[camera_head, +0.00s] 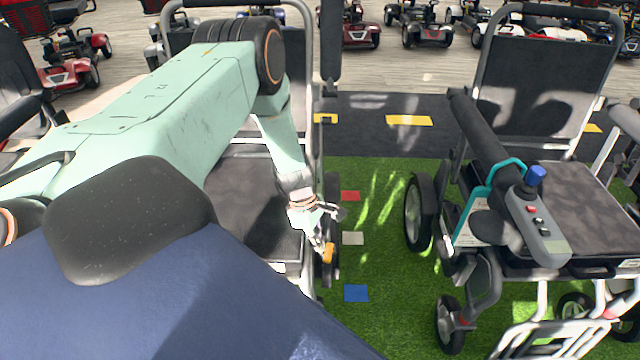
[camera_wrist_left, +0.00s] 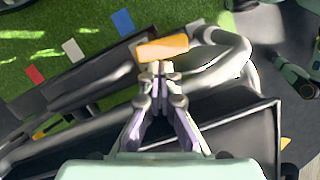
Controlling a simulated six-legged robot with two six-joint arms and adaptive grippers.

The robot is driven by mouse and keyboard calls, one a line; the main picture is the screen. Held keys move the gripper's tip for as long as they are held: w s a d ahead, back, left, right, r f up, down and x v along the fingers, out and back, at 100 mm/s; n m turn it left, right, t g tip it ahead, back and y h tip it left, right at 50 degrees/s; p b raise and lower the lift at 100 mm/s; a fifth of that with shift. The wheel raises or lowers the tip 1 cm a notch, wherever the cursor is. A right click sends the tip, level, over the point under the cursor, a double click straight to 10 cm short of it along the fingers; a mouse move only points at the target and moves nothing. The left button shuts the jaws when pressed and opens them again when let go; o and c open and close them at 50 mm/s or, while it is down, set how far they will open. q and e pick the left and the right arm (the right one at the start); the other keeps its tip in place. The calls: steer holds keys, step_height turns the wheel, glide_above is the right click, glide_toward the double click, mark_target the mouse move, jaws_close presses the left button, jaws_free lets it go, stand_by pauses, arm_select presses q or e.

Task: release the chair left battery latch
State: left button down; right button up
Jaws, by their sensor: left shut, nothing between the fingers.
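The left wheelchair (camera_head: 255,205) stands mostly behind my left arm, its dark seat partly hidden. The orange battery latch (camera_head: 328,253) sits low on the side of that chair's frame, at the picture's right of it. In the left wrist view the latch (camera_wrist_left: 162,47) is an orange block beside a grey curved tube. My left gripper (camera_head: 325,238) is shut and empty, its fingertips (camera_wrist_left: 157,72) pointing at the latch's near edge, very close; I cannot tell whether they touch. My right gripper is not in view.
A second wheelchair (camera_head: 545,205) with a joystick armrest stands at the right. Green turf (camera_head: 385,260) with red, white and blue patches lies clear between the chairs. Several scooters (camera_head: 425,25) line the back on a wooden floor.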

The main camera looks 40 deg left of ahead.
arm_select(q)
steer(key=shift+s, duration=0.25)
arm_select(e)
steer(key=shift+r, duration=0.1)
arm_select(q)
steer(key=shift+r, duration=0.2)
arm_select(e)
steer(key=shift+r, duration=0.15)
arm_select(q)
steer(key=p+v, duration=0.2)
steer(key=p, duration=0.1)
steer(key=p+v, duration=0.2)
steer(key=v, duration=0.1)
steer(key=p+v, duration=0.3)
steer(key=shift+s+d+r+p, duration=0.1)
steer(key=shift+s+r+p, duration=0.15)
steer(key=shift+s+p, duration=0.05)
steer(key=shift+s+a+r+p, duration=0.1)
steer(key=shift+a+r+p, duration=0.15)
steer(key=shift+r+p, duration=0.3)
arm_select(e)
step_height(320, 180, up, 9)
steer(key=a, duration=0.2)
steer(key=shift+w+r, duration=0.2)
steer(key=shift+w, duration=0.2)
arm_select(q)
steer(key=shift+f, duration=0.1)
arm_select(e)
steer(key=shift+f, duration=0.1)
